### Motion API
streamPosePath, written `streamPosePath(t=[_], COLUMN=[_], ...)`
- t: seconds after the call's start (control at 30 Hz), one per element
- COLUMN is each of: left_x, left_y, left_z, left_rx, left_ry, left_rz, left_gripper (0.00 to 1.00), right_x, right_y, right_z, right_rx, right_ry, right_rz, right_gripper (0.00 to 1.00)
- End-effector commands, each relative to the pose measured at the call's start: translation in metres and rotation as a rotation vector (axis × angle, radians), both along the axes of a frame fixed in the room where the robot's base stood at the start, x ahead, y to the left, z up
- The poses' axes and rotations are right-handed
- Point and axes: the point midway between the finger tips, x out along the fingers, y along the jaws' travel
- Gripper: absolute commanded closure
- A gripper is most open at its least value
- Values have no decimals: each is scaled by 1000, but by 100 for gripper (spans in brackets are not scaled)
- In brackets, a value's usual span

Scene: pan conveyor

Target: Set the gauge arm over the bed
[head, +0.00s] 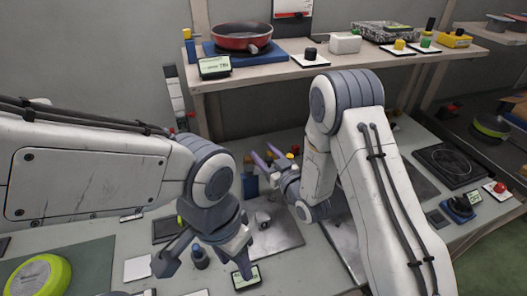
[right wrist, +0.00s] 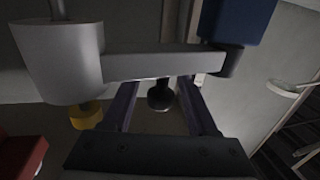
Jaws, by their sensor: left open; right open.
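In the right wrist view, a grey bar (right wrist: 165,62), which looks like the gauge arm, runs across between a grey cylinder (right wrist: 60,60) and a dark pivot by a blue block (right wrist: 235,18). A black knob (right wrist: 160,96) shows below the bar. My right gripper (right wrist: 158,86) is open, with the knob seen between its fingers and a gap on each side. In the head view my right gripper (head: 266,154) is above the back of the bench, near a blue post (head: 250,184). My left gripper (head: 205,258) is open, low over the bench. A metal plate (head: 285,236), perhaps the bed, is partly hidden by my arms.
A shelf (head: 290,72) at the back holds a red pan (head: 241,37) and a small display (head: 214,67). A lime-green round object (head: 38,276) lies at the front left. A black square plate (head: 450,165) and a red button (head: 499,188) are at the right.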

Motion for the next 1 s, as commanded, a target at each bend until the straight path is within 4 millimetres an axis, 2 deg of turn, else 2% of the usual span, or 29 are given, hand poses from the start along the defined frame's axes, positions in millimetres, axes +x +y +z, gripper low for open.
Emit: streamPosePath(t=[0.13, 0.17, 0.3, 1.0], left_x=[0, 0, 0, 0], left_y=[0, 0, 0, 0], left_z=[0, 0, 0, 0], left_rx=[0, 0, 0, 0], left_ry=[0, 0, 0, 0], left_rz=[0, 0, 0, 0], left_gripper=[50, 50, 50, 50], right_x=[0, 0, 0, -1], right_y=[0, 0, 0, 0], right_z=[0, 0, 0, 0], right_rx=[0, 0, 0, -1], right_ry=[0, 0, 0, 1], right_rz=[0, 0, 0, 1], right_gripper=[41, 45, 98, 100])
